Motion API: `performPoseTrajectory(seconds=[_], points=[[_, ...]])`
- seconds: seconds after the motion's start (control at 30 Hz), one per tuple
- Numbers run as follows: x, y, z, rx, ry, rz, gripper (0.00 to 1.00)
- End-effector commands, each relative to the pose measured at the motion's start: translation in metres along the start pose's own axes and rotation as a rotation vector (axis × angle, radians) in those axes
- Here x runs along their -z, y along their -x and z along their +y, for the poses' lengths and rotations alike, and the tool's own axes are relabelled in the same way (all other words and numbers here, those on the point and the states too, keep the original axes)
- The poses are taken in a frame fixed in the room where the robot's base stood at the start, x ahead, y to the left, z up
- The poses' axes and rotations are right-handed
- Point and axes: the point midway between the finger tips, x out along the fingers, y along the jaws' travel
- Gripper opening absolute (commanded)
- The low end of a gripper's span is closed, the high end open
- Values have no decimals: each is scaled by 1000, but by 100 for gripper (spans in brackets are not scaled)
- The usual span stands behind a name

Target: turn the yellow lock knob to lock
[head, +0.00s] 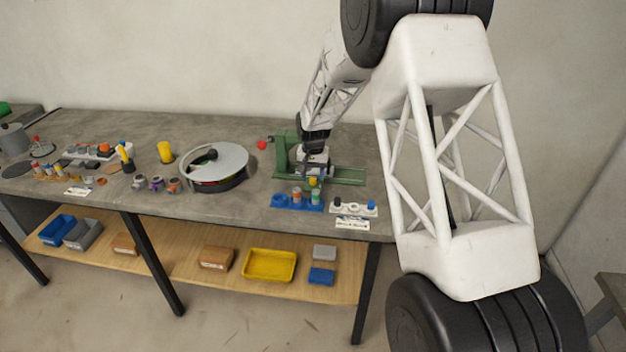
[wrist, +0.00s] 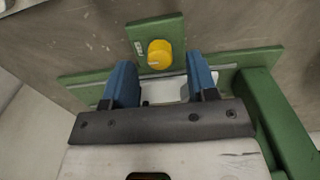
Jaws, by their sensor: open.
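The yellow lock knob (wrist: 159,54) is round and sits on a green plate (wrist: 151,28) of the jig, with a small white label beside it. In the head view the knob (head: 313,182) is a small yellow spot just below my gripper (head: 315,172). In the wrist view my gripper (wrist: 160,82) has its two blue fingers apart, with nothing held between them. The knob shows beyond the fingertips, roughly centred between them. I cannot tell whether the fingers touch it. The green jig (head: 345,175) stands at the right of the table.
A blue holder (head: 284,201) with several small pieces and a white holder (head: 342,206) stand in front of the jig. A round grey turntable (head: 228,160) is to the left. A green upright (wrist: 275,115) rises close on the gripper's right.

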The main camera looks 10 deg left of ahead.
Motion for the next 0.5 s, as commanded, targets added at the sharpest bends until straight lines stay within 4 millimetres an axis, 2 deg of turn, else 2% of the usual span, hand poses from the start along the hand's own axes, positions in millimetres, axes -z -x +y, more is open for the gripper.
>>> performPoseTrajectory(seconds=[0.2, 0.5], points=[[0, -20, 0, 0, 0, -1, 53], [0, -26, 0, 0, 0, -1, 53]])
